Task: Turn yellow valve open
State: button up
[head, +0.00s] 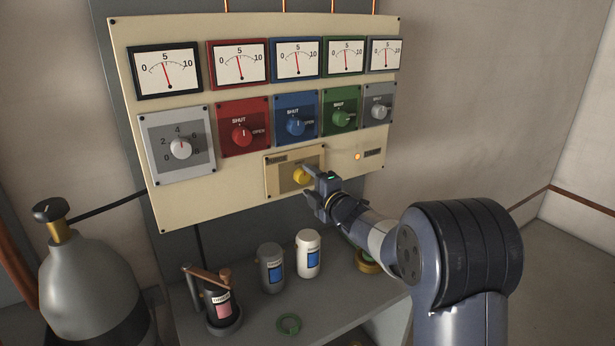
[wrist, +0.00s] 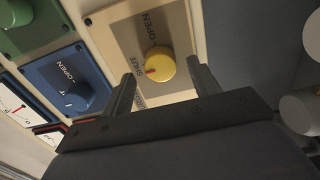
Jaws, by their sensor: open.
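The yellow valve knob (head: 301,176) sits on a tan plate (head: 276,185) low on the cream panel. In the wrist view the yellow knob (wrist: 159,64) has a red mark on its left side, toward the SHUT label. The OPEN label is above it in that view. My gripper (head: 308,181) is at the knob from the right in the head view and hides part of it and its labels. In the wrist view my gripper's fingers (wrist: 160,84) are spread, one on each side of the knob's lower part. I cannot tell whether they touch it.
Red (head: 242,135), blue (head: 296,126) and green (head: 341,118) valves sit above on the cream panel (head: 210,205), with several gauges over them. A shelf below holds a grey can (head: 271,268), a white can (head: 308,254) and a torch-like tool (head: 217,305). A gas cylinder (head: 85,285) stands left.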

jog(key=shift+x, duration=0.9)
jog(key=shift+c, duration=0.6)
jog(key=c, duration=0.9)
